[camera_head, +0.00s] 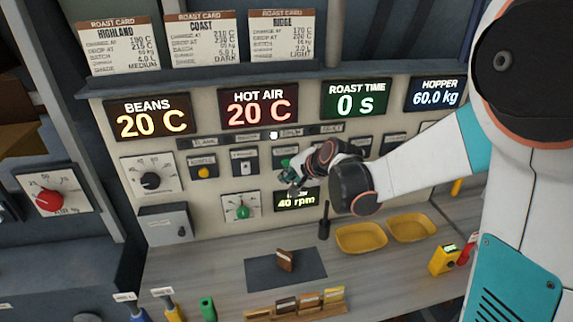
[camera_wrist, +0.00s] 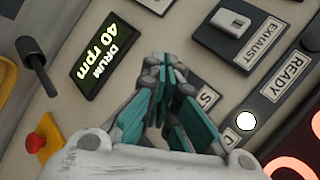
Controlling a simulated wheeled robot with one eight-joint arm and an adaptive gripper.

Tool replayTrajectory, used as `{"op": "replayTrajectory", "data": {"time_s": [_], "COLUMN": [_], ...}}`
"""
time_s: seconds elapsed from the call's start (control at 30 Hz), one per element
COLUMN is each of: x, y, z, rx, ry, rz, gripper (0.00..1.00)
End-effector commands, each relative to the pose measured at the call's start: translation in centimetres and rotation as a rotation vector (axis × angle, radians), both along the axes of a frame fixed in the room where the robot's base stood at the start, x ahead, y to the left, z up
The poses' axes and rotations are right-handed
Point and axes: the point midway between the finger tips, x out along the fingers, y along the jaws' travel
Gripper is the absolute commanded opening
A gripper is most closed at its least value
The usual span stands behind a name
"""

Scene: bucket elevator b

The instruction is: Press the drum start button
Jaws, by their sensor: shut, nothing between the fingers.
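My gripper (camera_head: 290,178) is at the control panel (camera_head: 115,163), just above the drum display (camera_head: 297,201), which reads 40 rpm. In the wrist view my gripper (camera_wrist: 166,78) has its teal-padded fingers drawn together, with nothing seen between them. The drum display (camera_wrist: 103,52) is to their left. A partly covered label (camera_wrist: 208,98) beginning with S shows beside the fingers. The drum start button cannot be clearly made out; the fingers cover that part of the panel. Whether the fingertips touch the panel I cannot tell.
A red button on a yellow base (camera_wrist: 37,143) and a black lever (camera_wrist: 32,60) stick out at left. Yellow trays (camera_head: 361,239) stand on the counter below.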

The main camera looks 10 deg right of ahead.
Motion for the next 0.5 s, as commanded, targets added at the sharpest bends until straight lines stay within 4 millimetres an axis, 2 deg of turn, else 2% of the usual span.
{"op": "replayTrajectory", "data": {"time_s": [0.3,0.5], "x": [-2.9,-3.3], "y": [-0.1,-0.1], "z": [0.0,0.0], "rx": [0.001,0.000], "ry": [0.000,0.000], "rz": [-0.001,0.000], "gripper": [0.00,0.00]}}
